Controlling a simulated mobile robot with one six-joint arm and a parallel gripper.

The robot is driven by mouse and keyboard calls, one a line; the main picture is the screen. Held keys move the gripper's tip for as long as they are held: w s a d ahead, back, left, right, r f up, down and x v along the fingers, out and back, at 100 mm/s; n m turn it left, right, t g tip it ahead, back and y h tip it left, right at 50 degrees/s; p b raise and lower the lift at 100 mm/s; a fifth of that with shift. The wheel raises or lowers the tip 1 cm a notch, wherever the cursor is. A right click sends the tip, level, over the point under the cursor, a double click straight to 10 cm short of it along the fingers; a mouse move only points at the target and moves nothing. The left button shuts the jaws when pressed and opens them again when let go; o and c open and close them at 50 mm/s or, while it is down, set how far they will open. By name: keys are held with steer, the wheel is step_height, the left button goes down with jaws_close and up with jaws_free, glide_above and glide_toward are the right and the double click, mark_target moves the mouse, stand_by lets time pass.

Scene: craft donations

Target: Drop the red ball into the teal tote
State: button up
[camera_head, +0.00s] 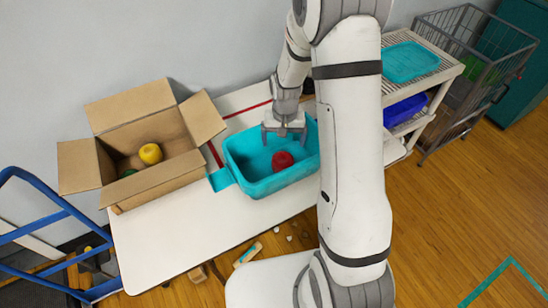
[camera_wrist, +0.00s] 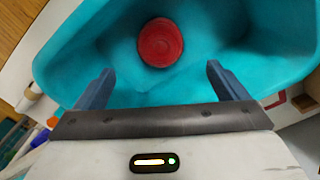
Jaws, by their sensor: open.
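The red ball (camera_head: 282,161) lies inside the teal tote (camera_head: 240,148) on the white table. In the wrist view the red ball (camera_wrist: 160,43) rests on the floor of the teal tote (camera_wrist: 75,50), beyond my fingertips and apart from them. My gripper (camera_head: 284,134) is over the tote's back part, pointing down. In the wrist view my gripper (camera_wrist: 162,75) has its two fingers spread wide with nothing between them. My arm covers part of the tote's right side in the head view.
An open cardboard box (camera_head: 160,185) with a yellow ball (camera_head: 150,154) and something green inside stands on the table's left. A blue cart frame (camera_head: 60,210) is at far left. A shelf rack with a teal tray (camera_head: 410,62) and a blue bin (camera_head: 404,110) stands at right. The table front (camera_head: 190,235) is clear.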

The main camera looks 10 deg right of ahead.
step_height(320, 180, up, 7)
steer(key=shift+b, duration=0.45)
steer(key=s+r+n+t, duration=0.1)
steer(key=s+r, duration=0.7)
steer(key=s, duration=0.2)
steer(key=s+r+n+t, duration=0.1)
steer(key=s+r+t, duration=0.1)
steer(key=s+r, duration=0.5)
steer(key=s, duration=0.4)
steer(key=shift+s+d+r, duration=0.3)
steer(key=shift+r, duration=0.1)
steer(key=shift+c, duration=0.2)
stand_by(0.5)
